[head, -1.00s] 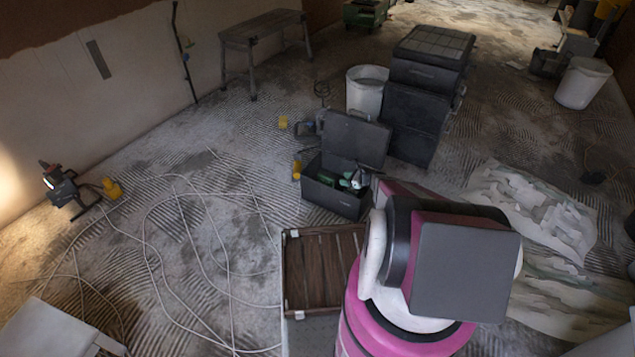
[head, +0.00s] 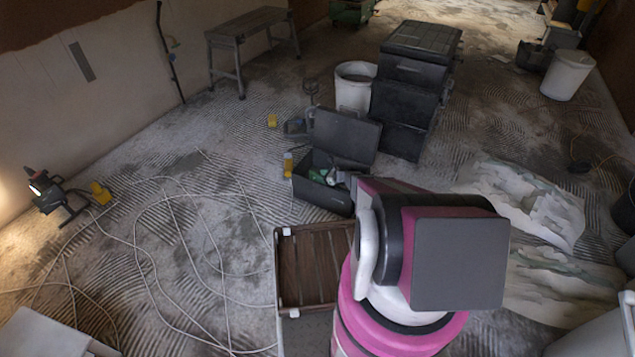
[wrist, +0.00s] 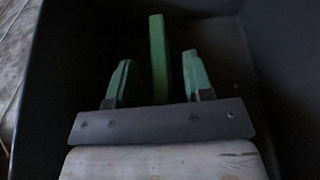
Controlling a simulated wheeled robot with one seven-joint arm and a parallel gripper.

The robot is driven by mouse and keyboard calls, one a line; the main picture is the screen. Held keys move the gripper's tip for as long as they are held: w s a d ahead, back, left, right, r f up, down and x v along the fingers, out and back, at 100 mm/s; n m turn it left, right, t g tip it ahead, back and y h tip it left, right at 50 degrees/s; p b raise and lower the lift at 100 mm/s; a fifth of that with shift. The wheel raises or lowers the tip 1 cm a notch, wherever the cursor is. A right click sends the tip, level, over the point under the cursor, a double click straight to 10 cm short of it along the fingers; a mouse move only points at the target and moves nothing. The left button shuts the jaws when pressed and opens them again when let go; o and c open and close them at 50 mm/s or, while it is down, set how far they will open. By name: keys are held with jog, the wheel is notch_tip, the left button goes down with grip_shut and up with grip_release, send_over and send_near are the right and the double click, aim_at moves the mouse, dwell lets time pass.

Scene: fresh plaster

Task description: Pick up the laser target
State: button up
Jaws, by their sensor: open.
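The laser target (wrist: 159,60) shows in the wrist view as a thin bright green plate, seen nearly edge-on. It stands between the two grey-green fingers of my gripper (wrist: 157,58), with a gap on each side. The gripper is open and not closed on it. The dark walls of the black toolbox (head: 322,196) surround the gripper in the wrist view. In the head view the toolbox lies open, with green items (head: 317,176) inside, too small to tell apart. My arm hides part of the box.
The raised toolbox lid (head: 346,138) stands behind the opening. Stacked black cases (head: 410,95) and a white bucket (head: 354,88) stand beyond it. A brown slatted crate (head: 313,268) is in front. White cable loops (head: 160,250) cover the floor at left.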

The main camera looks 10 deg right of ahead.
jog(key=shift+w+a+f, duration=0.25)
jog(key=shift+w+a, duration=0.05)
jog(key=shift+a, duration=0.1)
grip_shut()
jog(key=shift+r, duration=0.15)
